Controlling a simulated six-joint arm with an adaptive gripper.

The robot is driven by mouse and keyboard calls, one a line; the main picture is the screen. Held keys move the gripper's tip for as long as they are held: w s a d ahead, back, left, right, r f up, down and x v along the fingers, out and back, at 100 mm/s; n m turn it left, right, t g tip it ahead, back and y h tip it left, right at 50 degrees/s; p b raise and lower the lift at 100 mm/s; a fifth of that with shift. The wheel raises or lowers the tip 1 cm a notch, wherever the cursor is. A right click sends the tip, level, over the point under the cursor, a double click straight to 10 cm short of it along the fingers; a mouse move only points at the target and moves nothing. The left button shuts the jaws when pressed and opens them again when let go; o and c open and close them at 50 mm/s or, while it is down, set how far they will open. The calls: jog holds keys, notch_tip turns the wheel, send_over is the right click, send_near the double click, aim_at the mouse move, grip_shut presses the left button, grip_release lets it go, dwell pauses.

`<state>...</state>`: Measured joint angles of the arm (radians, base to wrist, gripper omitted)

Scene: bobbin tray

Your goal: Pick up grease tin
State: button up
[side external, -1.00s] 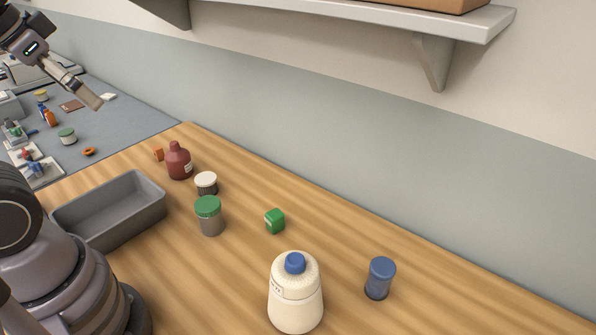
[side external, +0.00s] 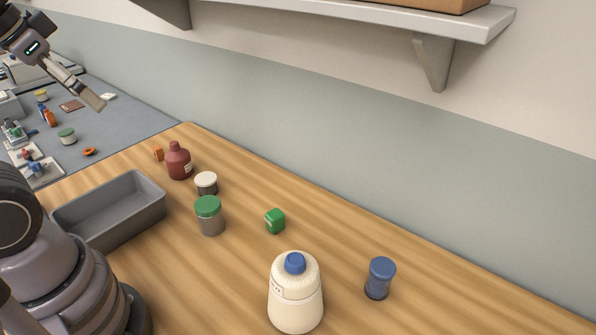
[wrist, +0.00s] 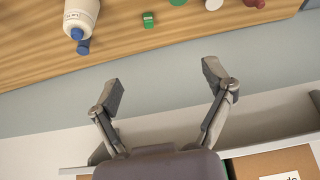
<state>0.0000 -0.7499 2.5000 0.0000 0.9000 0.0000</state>
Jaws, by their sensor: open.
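No object carries a readable grease tin label, so I cannot tell which one it is. Small lidded containers stand upright on the wooden bench: a green-lidded grey jar (side external: 210,220), a white-lidded dark jar (side external: 206,184) and a blue cylindrical container (side external: 379,280). The blue one is partly seen in the wrist view (wrist: 83,47). My gripper (side external: 95,102) is high at the upper left of the side view, well away from all of them. In the wrist view my gripper (wrist: 169,94) has its fingers spread with nothing between them.
A wall shelf (side external: 400,14) holds a cardboard box (side external: 430,4).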

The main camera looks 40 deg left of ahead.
jog(key=shift+f, duration=0.1)
jog(key=w+a+f+m+g+y, duration=0.2)
jog(key=w+f+m+g+y, duration=0.25)
jog(key=f+g, duration=0.35)
jog(key=m+t+y, duration=0.8)
jog(key=m+y, duration=0.4)
jog(key=m, duration=0.2)
send_near(209, 224)
jog(key=s+a+r, duration=0.1)
jog(key=a+r, duration=0.3)
jog(key=r, duration=0.7)
jog(key=f+m+t+h, duration=0.1)
jog(key=f+m+t, duration=0.1)
jog(key=f+m, duration=0.1)
jog(key=s+f+m+t+h, duration=0.1)
jog(key=f+m+t+h, duration=0.1)
jog(key=f+m+t, duration=0.1)
jog(key=s+f+m+t+h, duration=0.1)
jog(key=f+m+t, duration=0.2)
jog(key=f, duration=0.2)
jog(key=shift+s+f+h, duration=0.1)
jog(key=shift+f+h, duration=0.2)
jog(key=shift+h, duration=0.05)
jog(key=x, duration=0.8)
jog(key=shift+a, duration=0.1)
jog(key=shift+r+x, duration=0.1)
jog(key=shift+x, duration=1.3)
jog(key=shift+r+x, duration=0.15)
jog(key=shift+x, duration=1.2)
